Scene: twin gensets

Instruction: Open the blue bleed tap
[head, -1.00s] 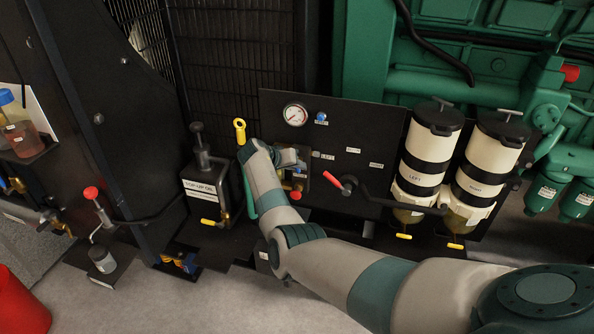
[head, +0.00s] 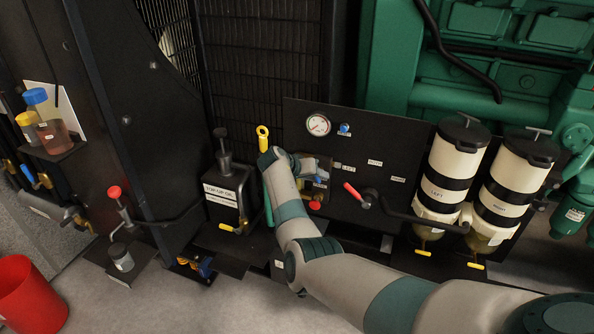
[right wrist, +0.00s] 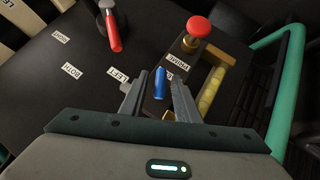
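The blue tap handle (right wrist: 159,83) stands between the fingers of my right gripper (right wrist: 156,92) in the right wrist view, with a gap visible on either side. That gripper is open. In the head view my right gripper (head: 312,168) is at the lower left part of the black panel, and only a little blue shows beside it. I cannot tell whether a finger touches the handle. A separate blue knob (head: 344,129) sits higher on the panel, right of the gauge. My left gripper is not in view.
A red button (right wrist: 199,27) marked PRIME and a yellow handle (right wrist: 211,90) are close beside the fingers. A red lever (head: 353,190) is to the right on the panel (head: 375,142). Two filters (head: 452,165) stand further right.

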